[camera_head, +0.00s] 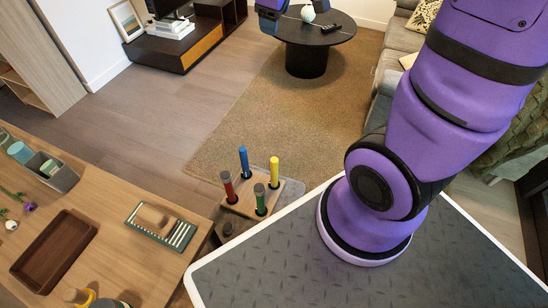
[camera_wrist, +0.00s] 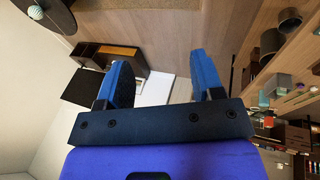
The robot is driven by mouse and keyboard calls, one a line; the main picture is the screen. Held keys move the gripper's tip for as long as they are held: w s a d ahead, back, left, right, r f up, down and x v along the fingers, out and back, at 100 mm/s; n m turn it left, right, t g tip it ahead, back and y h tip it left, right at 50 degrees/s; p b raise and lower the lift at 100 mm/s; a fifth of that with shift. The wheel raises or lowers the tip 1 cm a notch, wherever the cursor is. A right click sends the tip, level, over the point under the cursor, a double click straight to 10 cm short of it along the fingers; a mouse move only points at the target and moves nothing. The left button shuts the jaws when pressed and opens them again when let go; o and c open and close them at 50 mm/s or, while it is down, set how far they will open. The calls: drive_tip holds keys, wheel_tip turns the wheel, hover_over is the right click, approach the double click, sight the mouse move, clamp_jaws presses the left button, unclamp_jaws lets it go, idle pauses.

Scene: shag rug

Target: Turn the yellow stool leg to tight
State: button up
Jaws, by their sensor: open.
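The yellow stool leg (camera_head: 274,171) stands upright at the back right of a square wooden stool seat (camera_head: 241,207). Blue (camera_head: 244,162), red (camera_head: 228,187) and green (camera_head: 260,197) legs stand at the seat's other corners. How tightly any leg is screwed in cannot be told. My gripper (camera_wrist: 161,60) shows in the wrist view with its two blue fingers wide apart and nothing between them. It is well away from the stool, and part of it shows at the top edge of the head view. The stool is not recognisable in the wrist view.
A wooden table (camera_head: 110,235) at the left carries a brown tray (camera_head: 52,258), a striped dish (camera_head: 181,237) and a grey box (camera_head: 62,178). A round dark table (camera_head: 312,33) stands on the rug (camera_head: 237,125) beyond. My purple arm fills the right side.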

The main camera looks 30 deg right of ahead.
drive_tip(key=w+d+f+n, duration=0.2)
drive_tip(key=w+f+n, duration=0.2)
drive_tip(key=w+f, duration=0.5)
drive_tip(key=n+g+y, duration=0.2)
drive_tip(key=n+g, duration=0.2)
drive_tip(key=n, duration=0.8)
approach(274, 164)
drive_tip(key=shift+w+d+f, duration=0.6)
drive_tip(key=shift+w+f, duration=0.25)
drive_tip(key=shift+s+f+n, duration=0.15)
drive_tip(key=shift+f+n, duration=0.15)
drive_tip(key=shift+f, duration=0.25)
wheel_tip(274, 164, down, 10)
drive_tip(key=shift+f, duration=0.1)
drive_tip(key=c, duration=0.9)
